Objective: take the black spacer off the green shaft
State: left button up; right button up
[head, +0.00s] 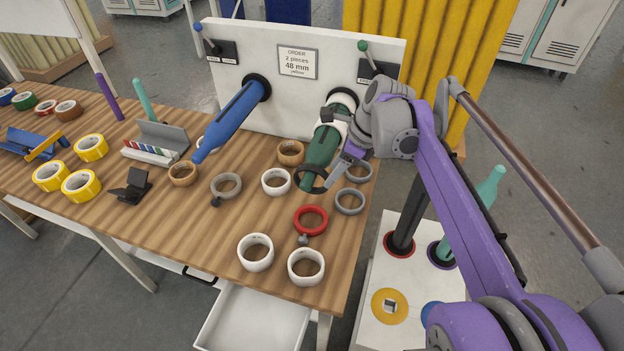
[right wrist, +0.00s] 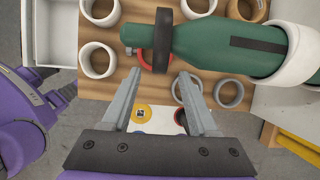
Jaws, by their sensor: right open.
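The green shaft (head: 323,146) sticks out from the white panel on the right side of the head view. It crosses the top of the right wrist view (right wrist: 225,42). The black spacer (head: 311,180) is a ring around the shaft near its free end; it also shows in the right wrist view (right wrist: 162,42). My right gripper (head: 337,170) is beside the shaft's end. In the right wrist view its open, empty fingers (right wrist: 160,80) point at the spacer, with the tips close to its lower edge. Contact cannot be told. My left gripper is not in view.
A white ring (right wrist: 298,55) sits around the shaft farther in. A blue shaft (head: 232,118) is to the left. Below the green shaft are a red ring (head: 311,220), grey rings (head: 349,201) and white rings (head: 256,252) on the wooden table (head: 205,230). An open drawer (head: 252,318) is below.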

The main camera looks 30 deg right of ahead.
jog(key=shift+s+x, duration=0.15)
jog(key=shift+x, duration=1.2)
jog(key=shift+s+x, duration=0.2)
jog(key=shift+x, duration=1.15)
jog(key=shift+d+f, duration=0.1)
jog(key=shift+d, duration=0.1)
grip_shut()
